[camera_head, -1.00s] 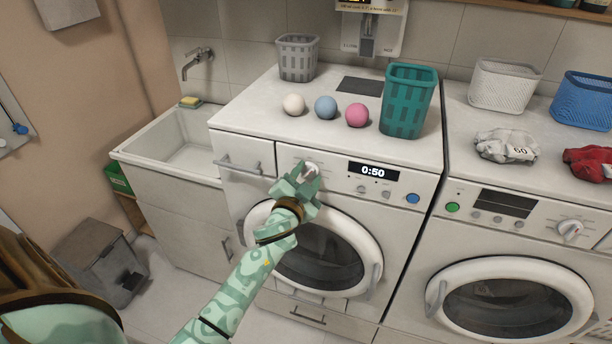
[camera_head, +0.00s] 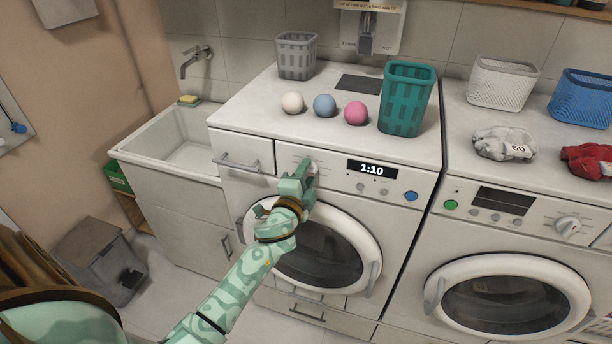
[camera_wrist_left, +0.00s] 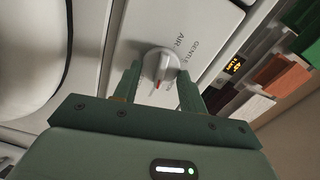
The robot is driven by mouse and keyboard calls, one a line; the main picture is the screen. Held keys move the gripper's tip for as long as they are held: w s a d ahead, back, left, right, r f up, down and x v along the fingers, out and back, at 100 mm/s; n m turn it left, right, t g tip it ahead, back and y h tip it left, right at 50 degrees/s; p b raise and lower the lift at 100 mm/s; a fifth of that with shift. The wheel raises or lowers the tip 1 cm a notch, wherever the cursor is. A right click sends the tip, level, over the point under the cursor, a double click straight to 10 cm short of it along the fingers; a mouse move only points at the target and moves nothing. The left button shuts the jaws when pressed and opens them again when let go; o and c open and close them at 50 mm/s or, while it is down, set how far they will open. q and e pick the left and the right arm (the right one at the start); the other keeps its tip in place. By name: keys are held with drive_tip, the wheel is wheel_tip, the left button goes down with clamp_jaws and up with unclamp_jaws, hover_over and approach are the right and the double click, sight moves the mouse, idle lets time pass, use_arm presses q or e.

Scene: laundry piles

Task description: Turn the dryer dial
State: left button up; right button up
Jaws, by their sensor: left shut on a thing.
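The dryer (camera_head: 390,243) stands in the middle of the head view, with a lit display (camera_head: 372,170) reading 1:10. Its dial (camera_wrist_left: 160,66) is a round pale knob with a red mark, beside the words GENTLE and AIR in the left wrist view. My left gripper (camera_head: 308,172) is at the dial, its wrist rotated, and hides most of it in the head view. In the left wrist view the left gripper's fingers (camera_wrist_left: 157,84) are on either side of the dial, shut on it. My right gripper is not in view.
A grey basket (camera_head: 297,56), a white ball (camera_head: 292,103), a blue ball (camera_head: 325,105), a pink ball (camera_head: 355,113) and a teal basket (camera_head: 406,98) stand on the dryer's top. A sink (camera_head: 180,145) is at left; a second machine (camera_head: 515,235) is at right.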

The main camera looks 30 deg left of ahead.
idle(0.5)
use_arm(q)
drive_tip(key=o, duration=0.9)
drive_tip(key=shift+w, duration=0.1)
drive_tip(key=shift+o, duration=0.2)
drive_tip(key=b+v, duration=0.1)
drive_tip(key=v, duration=1.5)
drive_tip(key=shift+s, duration=0.25)
drive_tip(key=shift+f, duration=0.1)
